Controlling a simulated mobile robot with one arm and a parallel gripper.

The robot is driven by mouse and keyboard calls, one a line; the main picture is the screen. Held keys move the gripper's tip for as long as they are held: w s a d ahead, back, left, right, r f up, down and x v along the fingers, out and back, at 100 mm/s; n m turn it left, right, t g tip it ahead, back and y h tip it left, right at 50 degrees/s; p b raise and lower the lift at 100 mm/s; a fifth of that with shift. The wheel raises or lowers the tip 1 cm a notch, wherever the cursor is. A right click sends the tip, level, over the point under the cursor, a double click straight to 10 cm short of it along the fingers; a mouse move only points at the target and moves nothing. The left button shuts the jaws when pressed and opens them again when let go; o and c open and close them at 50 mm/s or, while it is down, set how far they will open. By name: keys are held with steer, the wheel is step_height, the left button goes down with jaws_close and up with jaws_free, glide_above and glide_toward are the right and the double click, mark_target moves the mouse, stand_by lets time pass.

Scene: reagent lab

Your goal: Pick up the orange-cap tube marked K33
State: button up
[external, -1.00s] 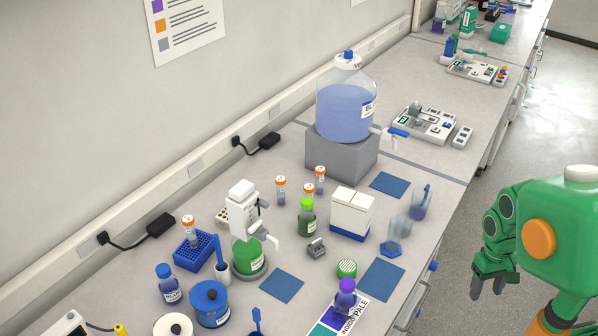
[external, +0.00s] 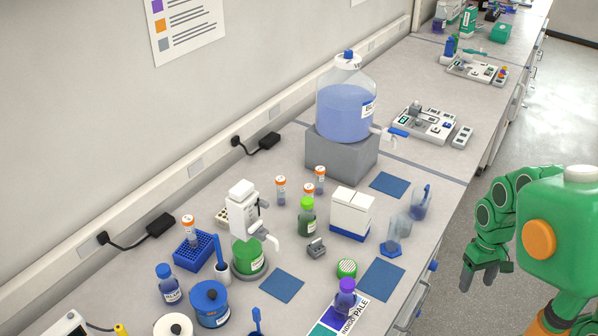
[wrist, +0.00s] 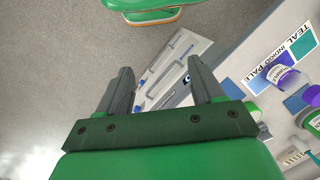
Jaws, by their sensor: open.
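Several orange-cap tubes stand on the bench in the external view. One tube (external: 189,233) is in the blue rack (external: 193,252) at left. One tube (external: 280,192) stands by the wall side, another (external: 320,181) is right of it, and a third (external: 308,192) is partly hidden behind a green-capped bottle. Their markings are too small to read, so I cannot tell which is K33. My gripper (external: 479,279) is off the bench's right side, over the floor, far from the tubes. The wrist view shows my gripper (wrist: 160,77) open and empty, with no orange-cap tube in sight.
The green-capped bottle (external: 307,219), a white dispenser on a green bottle (external: 249,259) and a white-and-blue box (external: 351,214) crowd the tubes. A large carboy (external: 346,108) stands on a grey block behind. Blue mats (external: 282,285) lie bare.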

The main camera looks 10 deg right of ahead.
steer(key=w+a+r+n+y, duration=0.1)
steer(key=w+a+n+y, duration=0.15)
steer(key=w+a, duration=0.65)
steer(key=w+a+r+n+y, duration=0.15)
steer(key=w+a+n, duration=0.25)
steer(key=w, duration=0.8)
steer(key=w+a+r+n+y, duration=0.1)
steer(key=w+a+n+y, duration=0.2)
steer(key=w+a, duration=0.6)
steer(key=n+t+y, duration=0.1)
steer(key=n+y, duration=0.5)
steer(key=n, duration=0.2)
glide_toward(282, 179)
steer(key=shift+x, duration=4.65)
jaws_close()
steer(key=shift+r, duration=0.1)
